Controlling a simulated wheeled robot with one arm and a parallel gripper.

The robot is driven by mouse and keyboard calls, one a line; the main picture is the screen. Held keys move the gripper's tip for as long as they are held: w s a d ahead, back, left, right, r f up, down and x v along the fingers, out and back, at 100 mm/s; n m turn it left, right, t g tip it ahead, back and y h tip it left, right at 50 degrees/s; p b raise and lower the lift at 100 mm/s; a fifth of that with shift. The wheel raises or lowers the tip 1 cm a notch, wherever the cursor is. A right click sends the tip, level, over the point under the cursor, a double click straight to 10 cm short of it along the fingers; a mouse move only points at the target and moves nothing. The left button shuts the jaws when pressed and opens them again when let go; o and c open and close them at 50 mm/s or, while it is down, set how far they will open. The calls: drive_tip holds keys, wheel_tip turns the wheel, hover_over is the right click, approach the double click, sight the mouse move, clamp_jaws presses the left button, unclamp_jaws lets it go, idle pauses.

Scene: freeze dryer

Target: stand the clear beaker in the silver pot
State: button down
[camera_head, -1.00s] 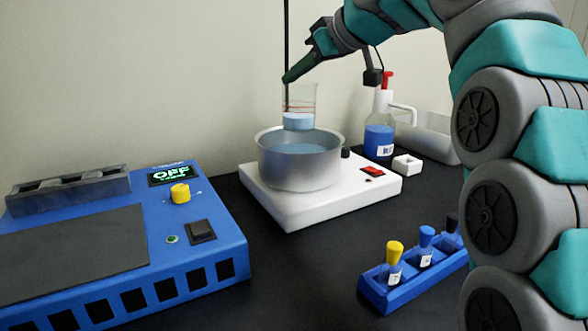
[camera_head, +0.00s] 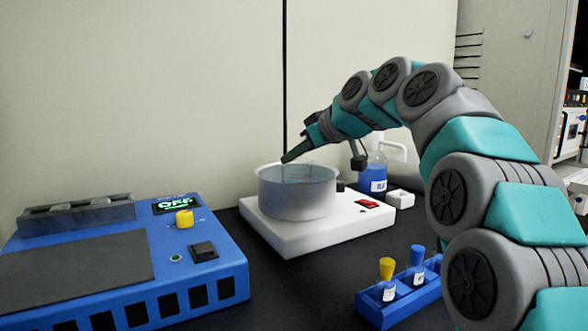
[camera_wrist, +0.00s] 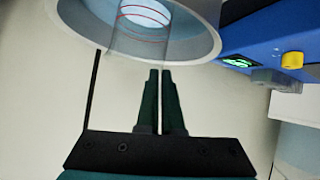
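The silver pot (camera_head: 297,203) stands on the white hot plate (camera_head: 285,238) and holds pale blue liquid. The clear beaker (camera_head: 299,172) is down inside the pot, with only its upper rim showing above the pot's edge in the head view. My gripper (camera_head: 286,159) is at the beaker's rim, its two fingers nearly together and pinching the wall. In the wrist view the fingers (camera_wrist: 160,73) meet the near edge of the beaker (camera_wrist: 150,40), with the pot's rim (camera_wrist: 207,48) around it. Whether the beaker's base touches the pot's bottom is hidden.
A blue device (camera_head: 215,265) with a yellow knob stands at left. A blue-liquid bottle (camera_head: 372,178) and small white block (camera_head: 400,198) stand behind the plate. A blue rack (camera_head: 400,295) with capped vials is in front right. A thin dark rod (camera_head: 285,80) rises behind the pot.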

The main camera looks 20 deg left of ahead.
drive_tip(key=shift+f, duration=0.4)
drive_tip(key=shift+f, duration=0.15)
drive_tip(key=c, duration=1.1)
unclamp_jaws()
drive_tip(key=v, duration=1.2)
drive_tip(key=shift+b, duration=0.4)
